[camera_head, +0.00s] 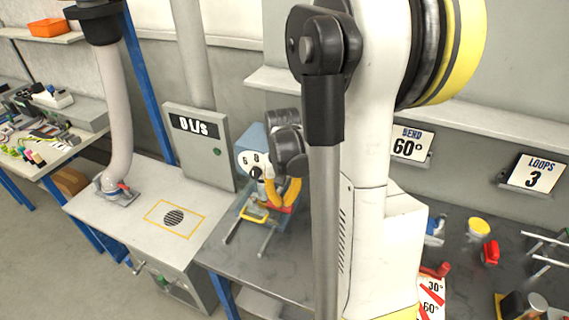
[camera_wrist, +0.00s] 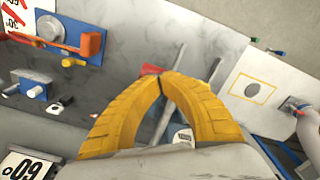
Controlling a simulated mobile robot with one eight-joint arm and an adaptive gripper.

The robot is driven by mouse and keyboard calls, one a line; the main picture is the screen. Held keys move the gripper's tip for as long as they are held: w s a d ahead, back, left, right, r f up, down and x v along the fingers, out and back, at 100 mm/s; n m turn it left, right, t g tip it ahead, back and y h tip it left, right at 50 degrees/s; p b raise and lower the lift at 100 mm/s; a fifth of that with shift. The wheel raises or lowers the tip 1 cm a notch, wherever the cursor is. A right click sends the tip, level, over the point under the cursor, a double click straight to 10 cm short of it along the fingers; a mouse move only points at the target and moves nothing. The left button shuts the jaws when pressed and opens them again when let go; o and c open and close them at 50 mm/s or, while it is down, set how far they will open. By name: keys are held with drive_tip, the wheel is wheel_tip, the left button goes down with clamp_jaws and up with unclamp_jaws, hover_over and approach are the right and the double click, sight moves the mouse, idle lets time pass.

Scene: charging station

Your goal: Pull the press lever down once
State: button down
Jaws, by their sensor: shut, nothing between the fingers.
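My gripper (camera_head: 281,203) has curved yellow fingers and is in front of the blue-grey bench machine (camera_head: 252,150). In the wrist view its fingertips (camera_wrist: 162,73) meet, with nothing held between them. The machine has a pale front with dark round knobs; only part of it (camera_wrist: 182,136) shows between the fingers. Grey metal rods (camera_head: 268,240) stick out below the machine, close to the fingers; a rod (camera_wrist: 214,70) also shows beyond the fingertips. I cannot tell for sure which part is the press lever, or whether my fingers touch anything.
A fume bench (camera_head: 135,205) with a yellow-framed vent and hose stands at left. A grey box (camera_head: 200,148) reads "0 L/s". A yellow-topped piece (camera_head: 479,228) and red piece (camera_head: 490,251) stand at right.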

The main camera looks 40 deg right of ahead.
idle(0.3)
drive_tip(key=shift+w+d+f+b, duration=0.1)
drive_tip(key=shift+d+f+b, duration=0.05)
drive_tip(key=shift+f+b, duration=0.5)
drive_tip(key=shift+d+f+b, duration=0.1)
drive_tip(key=shift+f+b, duration=0.4)
drive_tip(key=shift+f, duration=0.1)
drive_tip(key=shift+w+d+f+b, duration=0.1)
drive_tip(key=shift+d+f+b, duration=0.1)
drive_tip(key=shift+f+b, duration=0.65)
drive_tip(key=shift+r, duration=0.15)
